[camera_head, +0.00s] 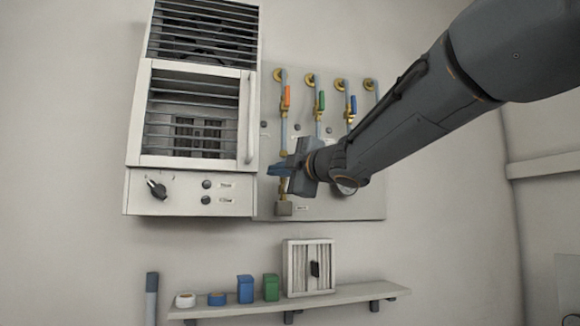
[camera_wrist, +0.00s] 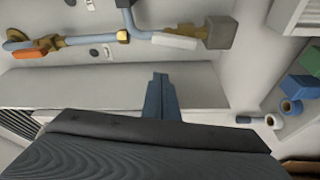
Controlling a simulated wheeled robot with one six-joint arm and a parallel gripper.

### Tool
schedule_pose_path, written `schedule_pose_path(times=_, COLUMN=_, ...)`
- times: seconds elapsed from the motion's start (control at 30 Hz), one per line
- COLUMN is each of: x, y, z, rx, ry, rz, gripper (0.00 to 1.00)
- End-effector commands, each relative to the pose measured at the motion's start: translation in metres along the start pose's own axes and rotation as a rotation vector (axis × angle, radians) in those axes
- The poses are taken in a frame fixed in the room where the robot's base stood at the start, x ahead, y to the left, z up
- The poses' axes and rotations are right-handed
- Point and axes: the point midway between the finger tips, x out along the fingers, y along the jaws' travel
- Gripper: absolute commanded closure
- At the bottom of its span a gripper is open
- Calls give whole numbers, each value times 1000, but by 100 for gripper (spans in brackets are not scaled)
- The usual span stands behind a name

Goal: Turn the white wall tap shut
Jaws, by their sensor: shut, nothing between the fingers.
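The white tap handle (camera_wrist: 175,41) shows in the wrist view, on a brass valve in a pipe that ends at a grey-brown block (camera_wrist: 221,32). The handle lies roughly along the pipe. In the head view my gripper and wrist cover that spot, and I cannot make out the white handle there. My gripper (camera_head: 275,170) is in front of the lower left part of the pipe panel. Its blue fingers (camera_wrist: 162,92) are together and empty, apart from the white handle in the wrist view.
Orange (camera_head: 286,97), green (camera_head: 321,101) and blue (camera_head: 353,104) tap handles sit higher on the panel (camera_head: 350,205). A vented white cabinet (camera_head: 134,180) is close on the left. Below, a shelf (camera_head: 350,294) carries small boxes, rolls and a framed unit (camera_head: 297,268).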

Motion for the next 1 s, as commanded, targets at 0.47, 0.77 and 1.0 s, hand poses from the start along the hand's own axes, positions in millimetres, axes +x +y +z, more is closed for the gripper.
schedule_pose_path(times=0.47, x=3, y=1, z=38, rx=0, ry=-3, rz=0, gripper=100)
schedule_pose_path(times=0.77, x=3, y=0, z=39, rx=0, ry=-2, rz=0, gripper=100)
schedule_pose_path(times=1.0, x=6, y=0, z=42, rx=21, ry=-1, rz=7, gripper=100)
